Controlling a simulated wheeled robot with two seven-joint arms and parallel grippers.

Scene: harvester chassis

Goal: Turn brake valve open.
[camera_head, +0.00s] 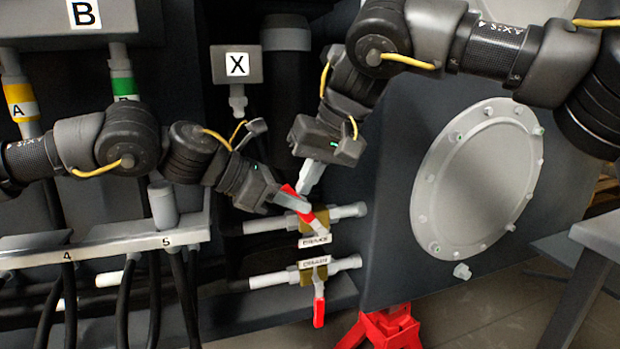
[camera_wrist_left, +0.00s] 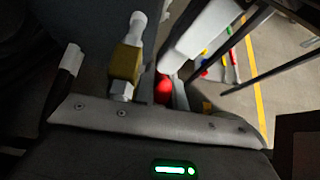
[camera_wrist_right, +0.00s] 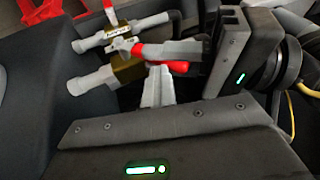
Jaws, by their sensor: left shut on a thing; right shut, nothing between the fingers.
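Two valves sit one above the other in the head view, each with a brass body, grey pipe ends and a white label; the label print is too blurred to read surely. The upper valve (camera_head: 303,220) has a red handle (camera_head: 321,214) slanting up and left from its body. My left gripper (camera_head: 290,200) is shut on that red handle, which also shows in the left wrist view (camera_wrist_left: 163,89) and the right wrist view (camera_wrist_right: 170,66). My right gripper (camera_head: 308,178) is shut and empty, close by the handle; contact is unclear. The lower valve's red handle (camera_head: 319,308) hangs straight down.
A grey ledge with hoses (camera_head: 110,246) lies left of the valves. A large round bolted cover (camera_head: 478,180) is on the panel to the right. A red stand (camera_head: 388,328) is below. Box X (camera_head: 237,65) hangs above. Both my grippers are crowded together at the upper valve.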

